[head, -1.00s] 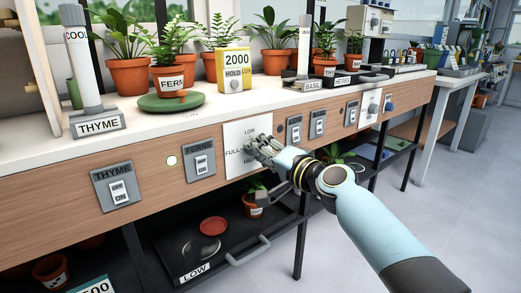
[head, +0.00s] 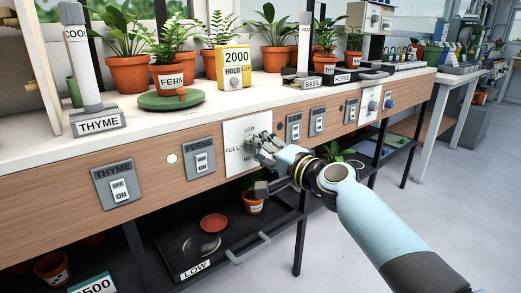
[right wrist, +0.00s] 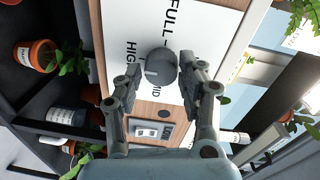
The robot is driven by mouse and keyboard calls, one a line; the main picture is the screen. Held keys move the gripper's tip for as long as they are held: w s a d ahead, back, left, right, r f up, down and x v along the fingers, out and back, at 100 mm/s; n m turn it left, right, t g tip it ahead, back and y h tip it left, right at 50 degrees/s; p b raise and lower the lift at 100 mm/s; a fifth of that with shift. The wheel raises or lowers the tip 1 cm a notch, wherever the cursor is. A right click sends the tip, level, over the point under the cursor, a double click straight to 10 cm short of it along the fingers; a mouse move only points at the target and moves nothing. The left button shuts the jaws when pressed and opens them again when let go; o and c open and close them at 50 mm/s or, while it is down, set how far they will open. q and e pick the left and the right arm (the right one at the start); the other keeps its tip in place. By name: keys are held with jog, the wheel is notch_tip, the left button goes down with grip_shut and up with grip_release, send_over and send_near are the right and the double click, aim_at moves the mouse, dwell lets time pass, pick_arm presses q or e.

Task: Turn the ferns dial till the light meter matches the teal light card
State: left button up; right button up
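The dial knob (right wrist: 162,68) is a dark grey ball with a white mark, on a white plate (head: 236,135) lettered LOW, FULL, MID and HIGH. The plate is on the wooden bench front, beside the FERNS switch (head: 201,158). My right gripper (head: 262,150) is at the knob and hides it in the head view. In the right wrist view its fingers (right wrist: 160,75) are open on either side of the knob, with a gap at the left finger. The yellow light meter (head: 232,84) reads 2000 LUX. A teal-edged card reading 500 (head: 92,285) is cut off at bottom left. My left gripper is not in view.
The fern pot (head: 168,77) stands on a green saucer (head: 160,103) on the bench top. The THYME switch (head: 118,186) and other switches line the bench front. A dark LOW tray (head: 240,240) is below. The floor at right is clear.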

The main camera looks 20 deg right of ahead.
jog(key=shift+o, duration=1.2)
jog(key=v, duration=1.2)
